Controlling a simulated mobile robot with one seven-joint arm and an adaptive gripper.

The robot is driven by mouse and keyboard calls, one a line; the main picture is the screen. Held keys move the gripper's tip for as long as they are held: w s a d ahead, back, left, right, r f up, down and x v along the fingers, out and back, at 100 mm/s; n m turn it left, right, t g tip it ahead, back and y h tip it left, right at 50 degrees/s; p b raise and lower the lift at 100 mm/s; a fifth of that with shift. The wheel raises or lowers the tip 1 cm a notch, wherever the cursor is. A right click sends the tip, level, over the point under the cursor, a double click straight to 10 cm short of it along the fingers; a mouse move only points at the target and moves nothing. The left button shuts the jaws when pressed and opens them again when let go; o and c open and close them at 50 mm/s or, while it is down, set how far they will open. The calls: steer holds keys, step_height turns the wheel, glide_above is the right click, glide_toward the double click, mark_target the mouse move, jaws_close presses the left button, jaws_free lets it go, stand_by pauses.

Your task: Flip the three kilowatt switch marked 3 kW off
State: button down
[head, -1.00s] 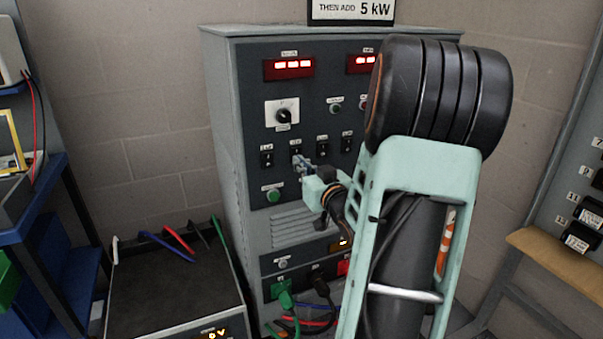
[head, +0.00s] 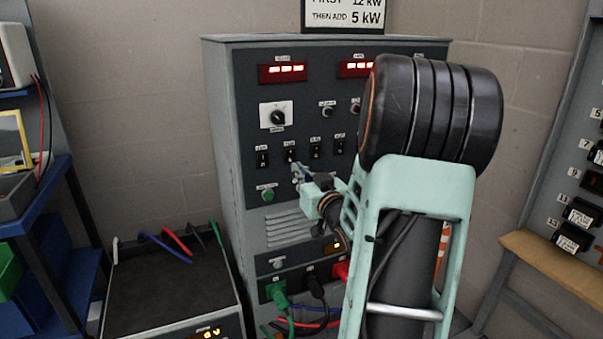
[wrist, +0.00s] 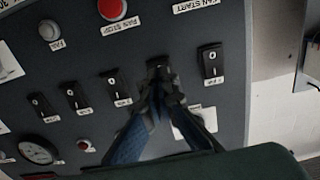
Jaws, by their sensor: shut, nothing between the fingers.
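A row of black rocker switches with small white labels runs across the grey panel. In the head view the leftmost switch (head: 262,158) and the second switch (head: 290,151) are both clear of the gripper. The labels are too small to read, so I cannot tell which is marked 3 kW. My gripper (head: 299,171) is shut and empty, just below the second switch. In the wrist view my gripper (wrist: 158,70) has its tips together in front of the row.
A rotary selector (head: 277,117) sits above the switches, with red displays (head: 283,73) higher up. A green button (head: 267,195) is below the leftmost switch. Plugged cables (head: 280,290) hang low on the cabinet. A black-topped unit (head: 170,285) stands to the left.

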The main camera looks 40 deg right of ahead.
steer(key=f+p+v, duration=0.1)
steer(key=v, duration=0.9)
steer(key=shift+s+a, duration=0.15)
steer(key=shift+s, duration=0.05)
